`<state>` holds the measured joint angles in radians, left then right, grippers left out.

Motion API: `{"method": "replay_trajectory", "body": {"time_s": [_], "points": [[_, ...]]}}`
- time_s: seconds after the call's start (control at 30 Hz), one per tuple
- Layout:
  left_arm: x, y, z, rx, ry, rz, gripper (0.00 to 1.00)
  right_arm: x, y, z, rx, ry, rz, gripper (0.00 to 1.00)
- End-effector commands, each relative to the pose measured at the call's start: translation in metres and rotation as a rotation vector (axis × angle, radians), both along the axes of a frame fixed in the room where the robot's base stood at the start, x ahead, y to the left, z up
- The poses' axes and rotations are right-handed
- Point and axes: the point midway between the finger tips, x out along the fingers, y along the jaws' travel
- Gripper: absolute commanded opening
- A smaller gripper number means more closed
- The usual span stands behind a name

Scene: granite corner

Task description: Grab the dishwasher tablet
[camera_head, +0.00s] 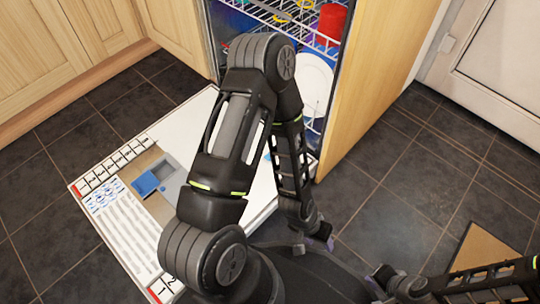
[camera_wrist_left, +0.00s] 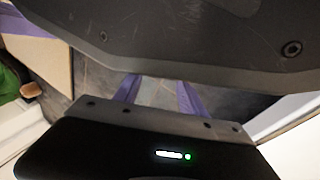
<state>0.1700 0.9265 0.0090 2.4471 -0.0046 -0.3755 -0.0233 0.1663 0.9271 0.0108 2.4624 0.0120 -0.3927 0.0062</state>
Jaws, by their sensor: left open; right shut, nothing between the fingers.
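I cannot make out a dishwasher tablet for certain in either view. A grey dispenser with a blue part (camera_head: 148,183) is set in the inner face of the open dishwasher door (camera_head: 135,240). My left gripper (camera_head: 322,237) is low, right of the door, and far from the dispenser; my own arm partly hides it. In the left wrist view its two purple fingers (camera_wrist_left: 157,95) stand apart with nothing between them. My right gripper (camera_head: 374,283) is at the bottom, right of the left one, shut and empty.
The dishwasher rack (camera_head: 265,12) holds a red cup (camera_head: 331,20) and a white plate (camera_head: 314,84). A wooden panel (camera_head: 385,60) stands beside it. Wooden cabinets (camera_head: 60,50) are at left, a white door (camera_head: 495,65) at right.

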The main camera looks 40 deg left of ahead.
Motion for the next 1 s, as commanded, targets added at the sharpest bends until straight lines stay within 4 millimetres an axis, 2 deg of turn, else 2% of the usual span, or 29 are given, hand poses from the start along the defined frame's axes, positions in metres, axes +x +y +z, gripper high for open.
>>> {"method": "replay_trajectory", "body": {"time_s": [0.17, 0.27, 0.37, 0.47, 0.5, 0.6, 0.7, 0.83, 1.0], "points": [[0.036, 0.017, 0.004, 0.029, -0.084, -0.236, 0.58, -0.001, 0.0, 0.01, 0.0, 0.002, 0.002, 0.0], [0.067, 0.043, 0.007, 0.08, -0.157, -0.486, 0.58, -0.002, 0.0, 0.019, 0.0, 0.005, 0.003, 0.0], [0.1, 0.086, 0.012, 0.165, -0.221, -0.797, 0.58, -0.004, 0.0, 0.028, 0.0, 0.007, 0.005, 0.0], [0.129, 0.145, 0.021, 0.27, -0.247, -1.122, 0.58, -0.005, 0.0, 0.036, 0.0, 0.01, 0.006, 0.0], [0.138, 0.17, 0.025, 0.31, -0.241, -1.246, 0.58, -0.006, 0.0, 0.039, 0.0, 0.011, 0.007, 0.0], [0.155, 0.231, 0.038, 0.393, -0.199, -1.51, 0.58, -0.007, 0.0, 0.045, -0.001, 0.013, 0.009, 0.0], [0.163, 0.276, 0.051, 0.441, -0.143, -1.693, 0.58, -0.008, 0.0, 0.048, 0.0, 0.015, 0.009, 0.0], [0.166, 0.303, 0.058, 0.462, -0.1, -1.801, 0.58, -0.008, 0.0, 0.049, 0.0, 0.016, 0.01, 0.0], [0.166, 0.306, 0.059, 0.462, -0.095, -1.817, 0.58, -0.008, 0.0, 0.049, 0.0, 0.016, 0.01, 0.0]]}}
